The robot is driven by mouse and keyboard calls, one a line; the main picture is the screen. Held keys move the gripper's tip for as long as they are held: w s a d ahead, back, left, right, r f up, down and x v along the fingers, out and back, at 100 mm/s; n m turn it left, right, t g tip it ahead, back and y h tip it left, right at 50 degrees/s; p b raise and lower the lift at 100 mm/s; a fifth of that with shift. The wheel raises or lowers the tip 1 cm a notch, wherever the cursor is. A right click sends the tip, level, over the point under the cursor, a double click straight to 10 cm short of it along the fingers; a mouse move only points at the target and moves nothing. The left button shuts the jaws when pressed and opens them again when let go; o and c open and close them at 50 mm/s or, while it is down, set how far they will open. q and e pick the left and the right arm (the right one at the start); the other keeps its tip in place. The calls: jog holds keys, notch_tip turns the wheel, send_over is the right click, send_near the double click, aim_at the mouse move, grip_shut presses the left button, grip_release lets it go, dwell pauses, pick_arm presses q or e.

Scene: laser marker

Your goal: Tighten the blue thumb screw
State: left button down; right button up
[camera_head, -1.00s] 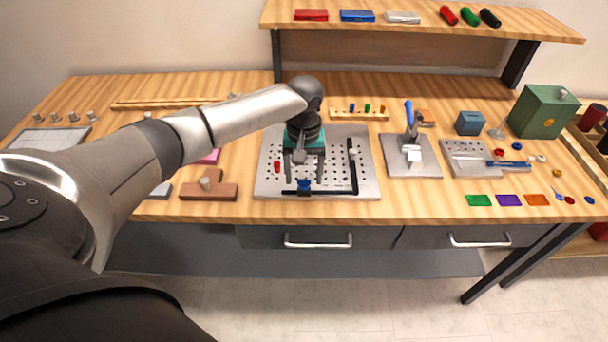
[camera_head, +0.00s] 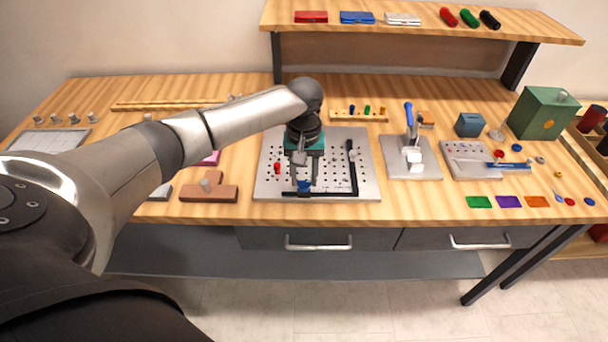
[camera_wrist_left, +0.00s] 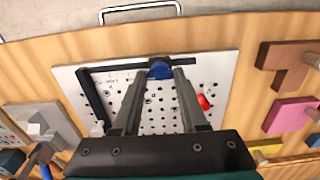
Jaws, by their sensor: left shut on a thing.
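The blue thumb screw (camera_head: 304,186) sits on the black bar along the front of the perforated metal plate (camera_head: 370,178). My left gripper (camera_head: 305,183) reaches down over the plate, its two dark fingers closed on the sides of the blue screw. In the left wrist view the blue screw (camera_wrist_left: 160,70) shows between the fingertips (camera_wrist_left: 161,67), which partly cover it. A red thumb screw (camera_head: 277,168) stands on the plate left of the gripper; it also shows in the wrist view (camera_wrist_left: 205,102). My right gripper is not in view.
A black bar with a pale knob (camera_head: 352,154) runs along the plate's right side. A toggle clamp on a metal base (camera_head: 428,168) stands to the right. Brown blocks (camera_head: 215,192) lie to the left. A peg rack (camera_head: 345,116) is behind the plate.

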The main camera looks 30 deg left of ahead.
pick_arm(q)
jog(key=shift+r+m+p, duration=0.15)
jog(key=shift+m+p, duration=0.25)
jog(key=shift+p, duration=0.5)
jog(key=m+p, duration=0.3)
jog(key=p, duration=0.1)
jog(key=m+p, duration=0.2)
jog(key=m, duration=0.2)
jog(key=shift+m, duration=0.3)
jog(key=m+p, duration=0.1)
jog(key=m, duration=0.2)
jog(key=shift+m, duration=0.3)
jog(key=m+p, duration=0.1)
jog(key=m, duration=0.2)
jog(key=shift+m, duration=0.3)
jog(key=m, duration=0.4)
jog(key=shift+w, duration=0.1)
jog(key=shift+m, duration=2.1)
